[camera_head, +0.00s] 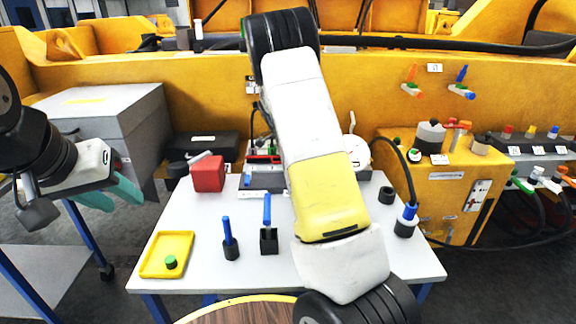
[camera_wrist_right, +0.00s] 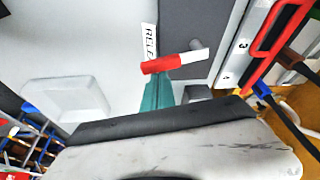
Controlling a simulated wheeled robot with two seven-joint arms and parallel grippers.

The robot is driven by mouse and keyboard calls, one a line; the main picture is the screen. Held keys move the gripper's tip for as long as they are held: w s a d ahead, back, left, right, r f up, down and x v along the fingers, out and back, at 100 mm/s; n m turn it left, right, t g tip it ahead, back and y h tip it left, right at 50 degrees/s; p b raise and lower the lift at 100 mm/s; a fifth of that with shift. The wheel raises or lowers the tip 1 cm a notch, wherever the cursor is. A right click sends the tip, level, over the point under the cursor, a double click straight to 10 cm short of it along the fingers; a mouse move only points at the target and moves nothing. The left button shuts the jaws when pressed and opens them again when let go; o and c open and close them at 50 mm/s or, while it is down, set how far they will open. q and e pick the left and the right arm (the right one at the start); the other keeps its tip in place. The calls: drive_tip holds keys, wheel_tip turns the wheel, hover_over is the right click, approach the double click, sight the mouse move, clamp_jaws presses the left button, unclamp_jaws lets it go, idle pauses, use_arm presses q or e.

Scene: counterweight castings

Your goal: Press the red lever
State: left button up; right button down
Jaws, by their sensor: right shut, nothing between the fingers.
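The red lever (camera_wrist_right: 162,63) shows in the right wrist view, a red bar with a pale end beside a partly covered label reading "RELE". My right gripper (camera_wrist_right: 158,80) is shut and empty, its teal fingertips right at the lever's lower edge. I cannot tell whether they touch it. In the head view my right arm crosses the middle of the table and hides its own gripper; I cannot make out the lever there. My left gripper (camera_head: 116,193) is at the left, away from the table, with its teal fingers apart and nothing between them.
The white table (camera_head: 190,285) holds a yellow tray (camera_head: 150,270), a red box (camera_head: 208,174), and blue-handled pieces (camera_head: 229,238) in dark holders. A grey box (camera_head: 110,125) stands at the left. A yellow cabinet (camera_head: 440,190) stands at the right. The table's front left is partly clear.

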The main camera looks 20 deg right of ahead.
drive_tip(key=shift+a+m+g, duration=0.5)
drive_tip(key=shift+a+m, duration=0.4)
drive_tip(key=shift+m, duration=0.6)
drive_tip(key=shift+s+d, duration=0.1)
drive_tip(key=shift+d, duration=0.25)
drive_tip(key=d, duration=0.1)
drive_tip(key=s+d, duration=0.1)
drive_tip(key=d, duration=0.1)
drive_tip(key=s+v, duration=0.1)
drive_tip(key=v, duration=0.9)
drive_tip(key=shift+w+d, duration=0.15)
drive_tip(key=shift+w, duration=0.25)
